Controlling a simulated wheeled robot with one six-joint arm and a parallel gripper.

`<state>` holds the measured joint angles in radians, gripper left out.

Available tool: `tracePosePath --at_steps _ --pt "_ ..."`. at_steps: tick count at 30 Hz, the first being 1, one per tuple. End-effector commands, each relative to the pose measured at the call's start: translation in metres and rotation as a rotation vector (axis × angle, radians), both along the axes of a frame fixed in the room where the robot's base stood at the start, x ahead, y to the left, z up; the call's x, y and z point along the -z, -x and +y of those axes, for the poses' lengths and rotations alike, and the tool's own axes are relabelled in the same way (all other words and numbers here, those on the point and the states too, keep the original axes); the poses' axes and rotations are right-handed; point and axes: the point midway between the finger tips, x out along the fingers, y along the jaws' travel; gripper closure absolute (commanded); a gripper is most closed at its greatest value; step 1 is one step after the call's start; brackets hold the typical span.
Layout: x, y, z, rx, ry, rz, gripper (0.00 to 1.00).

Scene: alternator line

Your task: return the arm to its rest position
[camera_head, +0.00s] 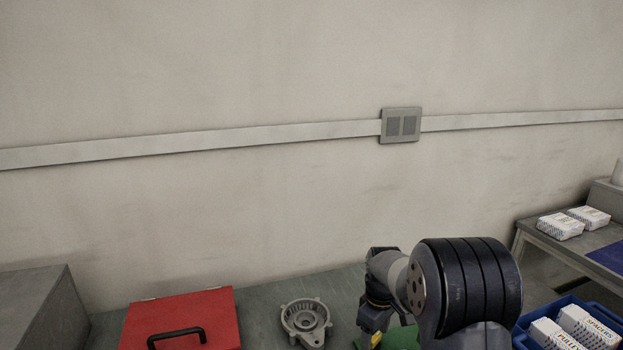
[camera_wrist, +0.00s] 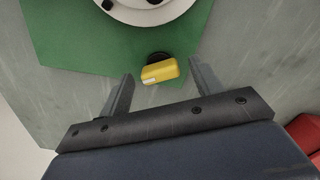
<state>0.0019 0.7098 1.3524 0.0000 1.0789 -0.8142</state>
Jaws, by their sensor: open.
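My arm rises at the lower right of the head view, bent over the work surface. My gripper (camera_wrist: 162,88) shows in the wrist view with its two fingers spread apart and nothing held between them. In that view a yellow block-like part (camera_wrist: 160,71) with a dark round end lies ahead of the fingers, over a green mat (camera_wrist: 75,60). I cannot tell how far below the fingertips it is. A pale round part (camera_wrist: 150,8) with dark holes is cut off by the top edge. In the head view my arm hides most of the green mat.
A red case (camera_head: 180,312) with a black handle and a grey metal housing (camera_head: 305,318) are on the grey surface left of my arm. A blue crate (camera_head: 521,340) with white boxes is at right. A side table (camera_head: 545,236) holds white packs. A wall stands behind.

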Motion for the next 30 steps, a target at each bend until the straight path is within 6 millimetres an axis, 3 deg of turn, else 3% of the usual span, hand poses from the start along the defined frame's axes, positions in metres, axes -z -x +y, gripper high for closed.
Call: tracePosePath --at_steps 16,30 --pt "-0.001 0.000 0.000 -0.027 0.000 0.000 0.38" --pt "-0.091 -0.001 0.000 -0.026 0.000 -0.006 0.38"
